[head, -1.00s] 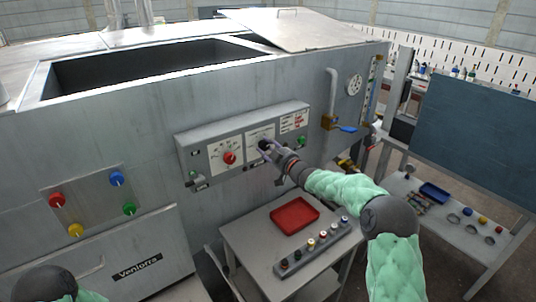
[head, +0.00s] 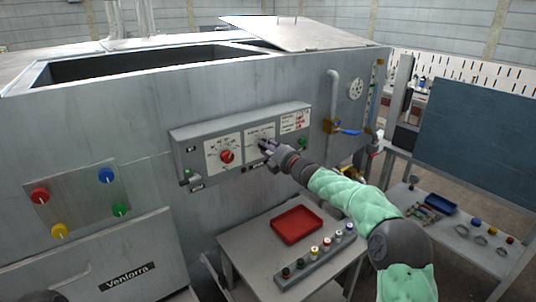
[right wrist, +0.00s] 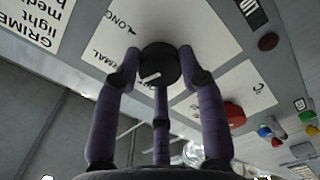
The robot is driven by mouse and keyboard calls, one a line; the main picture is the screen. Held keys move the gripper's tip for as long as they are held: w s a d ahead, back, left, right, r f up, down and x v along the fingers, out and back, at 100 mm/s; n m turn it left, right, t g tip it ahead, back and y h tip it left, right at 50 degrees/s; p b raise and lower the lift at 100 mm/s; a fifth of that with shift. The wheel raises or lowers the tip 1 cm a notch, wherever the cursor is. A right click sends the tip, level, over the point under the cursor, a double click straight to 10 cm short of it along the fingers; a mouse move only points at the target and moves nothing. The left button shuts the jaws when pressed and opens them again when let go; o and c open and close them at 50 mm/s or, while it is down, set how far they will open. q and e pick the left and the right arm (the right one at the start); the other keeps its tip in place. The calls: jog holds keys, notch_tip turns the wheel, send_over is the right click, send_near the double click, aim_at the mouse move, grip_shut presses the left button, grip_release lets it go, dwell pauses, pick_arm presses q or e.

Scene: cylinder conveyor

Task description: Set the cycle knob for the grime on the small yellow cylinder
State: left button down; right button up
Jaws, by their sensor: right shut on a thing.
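The black cycle knob (right wrist: 160,62) is between the fingers of my right gripper (right wrist: 160,75) in the right wrist view. The fingers are closed around it. Its white mark points left in that view, toward the side with the word ending in "MAL"; the exact setting is hard to tell. "LONG" is printed above that word. In the head view my right gripper (head: 264,148) is at the control panel (head: 185,150) and hides the knob. A card headed "GRIME" (right wrist: 35,28) is partly in the right wrist view. A small yellowish cylinder (head: 314,252) appears in the rack; its grime is too small to read.
A red dial (head: 227,156) is left of the gripper on the panel, and a green button (head: 303,143) is to the right. The red tray (head: 297,225) and the cylinder rack (head: 300,276) are on the table below. A blue-handled valve (head: 347,131) is to the right.

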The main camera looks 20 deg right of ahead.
jog(key=shift+a+f+n+b, duration=0.15)
jog(key=shift+n+b, duration=1.15)
jog(key=shift+n, duration=0.9)
jog(key=shift+a+n+b, duration=0.1)
jog(key=shift+n+b, duration=1.15)
jog(key=shift+n, duration=0.95)
jog(key=shift+a+f, duration=0.1)
jog(key=shift+f, duration=0.15)
jog(key=o, duration=1.1)
jog(key=shift+r, duration=0.1)
jog(key=shift+o, duration=0.2)
jog(key=shift+s+r, duration=0.1)
jog(key=shift+r, duration=0.05)
jog(key=v, duration=1.2)
